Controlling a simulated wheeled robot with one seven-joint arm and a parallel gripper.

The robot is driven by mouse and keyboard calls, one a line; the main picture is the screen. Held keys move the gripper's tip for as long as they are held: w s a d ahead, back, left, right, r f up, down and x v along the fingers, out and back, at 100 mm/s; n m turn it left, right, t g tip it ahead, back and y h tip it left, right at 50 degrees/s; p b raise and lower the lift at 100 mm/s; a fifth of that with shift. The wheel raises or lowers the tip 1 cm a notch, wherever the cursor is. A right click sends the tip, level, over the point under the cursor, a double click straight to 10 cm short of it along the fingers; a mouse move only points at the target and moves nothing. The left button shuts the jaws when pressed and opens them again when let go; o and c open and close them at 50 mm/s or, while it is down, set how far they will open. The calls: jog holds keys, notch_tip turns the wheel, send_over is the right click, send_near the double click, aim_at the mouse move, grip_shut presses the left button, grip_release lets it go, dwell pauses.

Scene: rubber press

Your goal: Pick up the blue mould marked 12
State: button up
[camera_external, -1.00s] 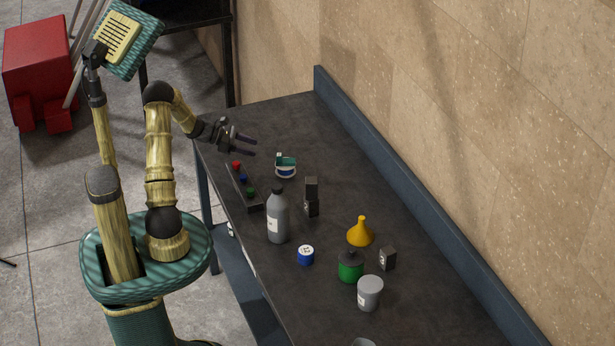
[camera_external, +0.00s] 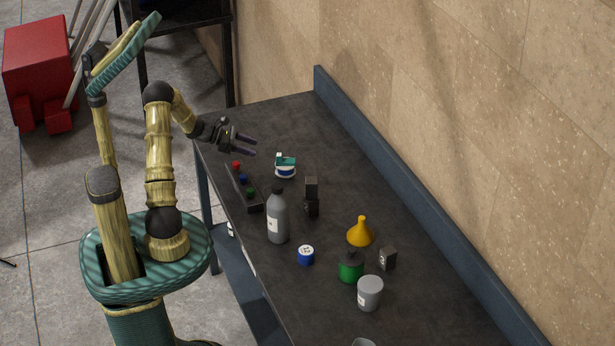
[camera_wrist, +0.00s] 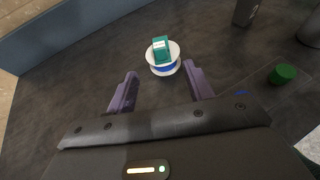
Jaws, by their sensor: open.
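A blue round mould (camera_external: 305,256) with a white marked top stands near the front edge of the bench; its marking is too small to read. A second round piece (camera_external: 285,173), white with a blue band, stands farther back with a teal block (camera_external: 287,159) on top. It also shows in the wrist view (camera_wrist: 165,69), with the teal block (camera_wrist: 161,48) bearing a small unreadable label. I cannot tell which is marked 12. My gripper (camera_external: 252,146) is open and empty above the far left of the bench. Its fingers (camera_wrist: 160,71) point towards the banded piece, apart from it.
A rack with red, blue and green knobs (camera_external: 257,206), a grey bottle (camera_external: 278,222) and stacked dark blocks (camera_external: 312,195) stand nearby. A yellow funnel (camera_external: 361,234), green container (camera_external: 350,270), grey cup (camera_external: 370,293) and dark block (camera_external: 388,258) stand to the right. The bench's far side is clear.

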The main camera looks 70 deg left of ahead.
dwell(0.4)
jog(key=o, duration=0.4)
jog(key=shift+o, duration=0.2)
